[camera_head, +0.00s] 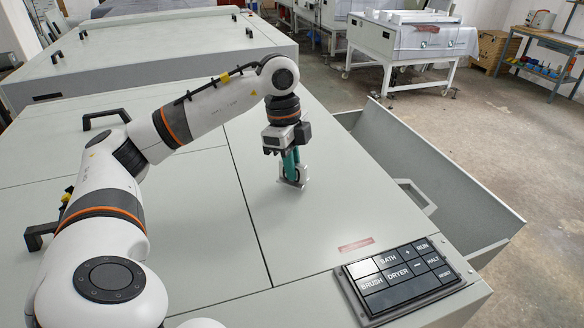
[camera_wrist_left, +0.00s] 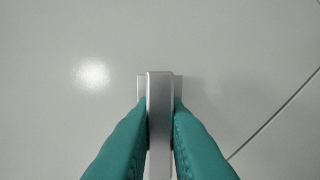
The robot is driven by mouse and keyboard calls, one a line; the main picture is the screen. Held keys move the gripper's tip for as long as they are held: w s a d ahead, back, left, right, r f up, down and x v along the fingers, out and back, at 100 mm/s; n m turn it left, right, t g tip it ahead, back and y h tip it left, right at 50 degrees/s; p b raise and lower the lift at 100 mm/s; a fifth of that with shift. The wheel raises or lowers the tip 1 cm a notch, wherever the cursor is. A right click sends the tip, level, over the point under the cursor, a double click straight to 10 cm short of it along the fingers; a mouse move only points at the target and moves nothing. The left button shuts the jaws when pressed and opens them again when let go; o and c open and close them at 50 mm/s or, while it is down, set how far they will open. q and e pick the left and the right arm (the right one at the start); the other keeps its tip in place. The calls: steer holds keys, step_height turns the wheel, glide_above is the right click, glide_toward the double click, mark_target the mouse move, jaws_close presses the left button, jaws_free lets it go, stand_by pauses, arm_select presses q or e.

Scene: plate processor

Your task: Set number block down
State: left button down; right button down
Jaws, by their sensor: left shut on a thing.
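The number block (camera_head: 293,180) is a small silver metal piece with a flat base and a dark round part. It is upright at the machine's light grey top (camera_head: 215,215), and its base appears to touch the surface. My left gripper (camera_head: 291,166) has green fingers pointing down and is shut on the block's upper part. In the left wrist view the silver block (camera_wrist_left: 160,88) stands between the two green fingers (camera_wrist_left: 160,125), with its wider base showing behind it. Most of its sides are hidden by the fingers. My right gripper is not in view.
A black button panel (camera_head: 402,277) with labelled keys sits at the front right of the top. An open grey side bin (camera_head: 440,165) with a handle lies to the right. Black handles (camera_head: 106,116) stand on the left. The top around the block is clear.

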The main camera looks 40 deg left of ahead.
arm_select(q)
steer(key=shift+f, duration=0.8)
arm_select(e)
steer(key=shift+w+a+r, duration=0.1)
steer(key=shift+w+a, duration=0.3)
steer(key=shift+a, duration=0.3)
arm_select(q)
steer(key=c, duration=1.5)
jaws_free()
steer(key=shift+f, duration=0.1)
steer(key=shift+o, duration=0.2)
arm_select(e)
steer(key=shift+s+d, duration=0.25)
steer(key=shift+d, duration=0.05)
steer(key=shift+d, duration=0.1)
